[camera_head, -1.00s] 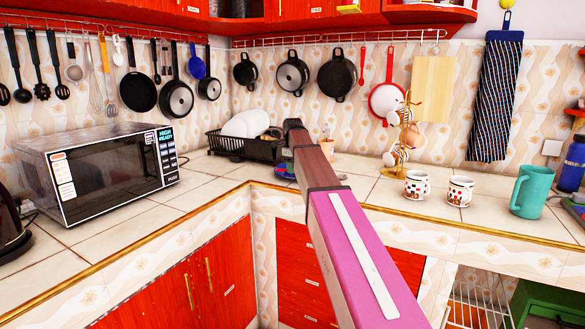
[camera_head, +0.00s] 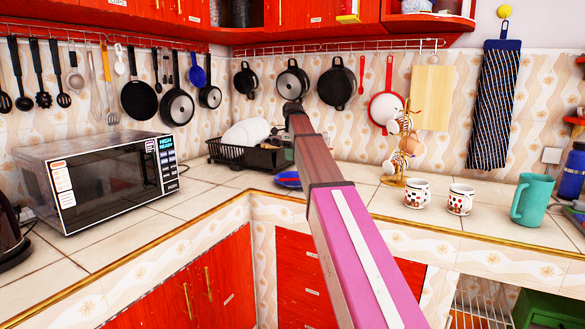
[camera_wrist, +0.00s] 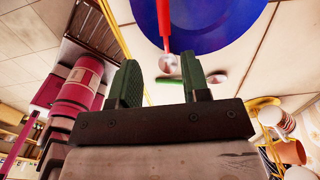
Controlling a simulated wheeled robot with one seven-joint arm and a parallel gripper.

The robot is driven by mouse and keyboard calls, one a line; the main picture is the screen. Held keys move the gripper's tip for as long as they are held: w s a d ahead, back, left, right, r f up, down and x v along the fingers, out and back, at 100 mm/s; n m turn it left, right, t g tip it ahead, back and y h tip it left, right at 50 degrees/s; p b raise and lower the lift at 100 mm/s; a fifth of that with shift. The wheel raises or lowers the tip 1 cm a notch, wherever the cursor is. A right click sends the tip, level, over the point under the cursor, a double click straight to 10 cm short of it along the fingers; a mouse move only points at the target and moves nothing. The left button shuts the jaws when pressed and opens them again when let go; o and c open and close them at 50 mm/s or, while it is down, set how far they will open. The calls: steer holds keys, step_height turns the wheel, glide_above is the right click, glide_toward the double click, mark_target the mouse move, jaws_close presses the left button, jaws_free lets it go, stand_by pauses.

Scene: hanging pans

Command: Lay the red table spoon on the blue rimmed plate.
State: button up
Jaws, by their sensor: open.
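The blue rimmed plate (camera_head: 288,180) lies on the counter near the corner, partly hidden by my arm; it also shows at the top of the wrist view (camera_wrist: 225,22). The red table spoon (camera_wrist: 164,22) has its red handle across the plate's edge in the wrist view, and its metal end (camera_wrist: 168,66) extends beyond the rim. I cannot tell how it is supported. My gripper (camera_wrist: 161,82) is open, its green fingers apart, with no spoon held. In the head view my arm hides the fingers.
A green-handled utensil (camera_wrist: 168,81) lies beyond the fingers. A black dish rack (camera_head: 240,156) stands left of the plate. Two patterned cups (camera_head: 418,194), a mug stand (camera_head: 394,181) and a teal mug (camera_head: 531,200) are to the right. A microwave (camera_head: 100,185) stands left.

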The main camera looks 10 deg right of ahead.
step_height(320, 180, up, 3)
steer(key=shift+r, duration=0.2)
steer(key=shift+s, duration=0.15)
stand_by(1.6)
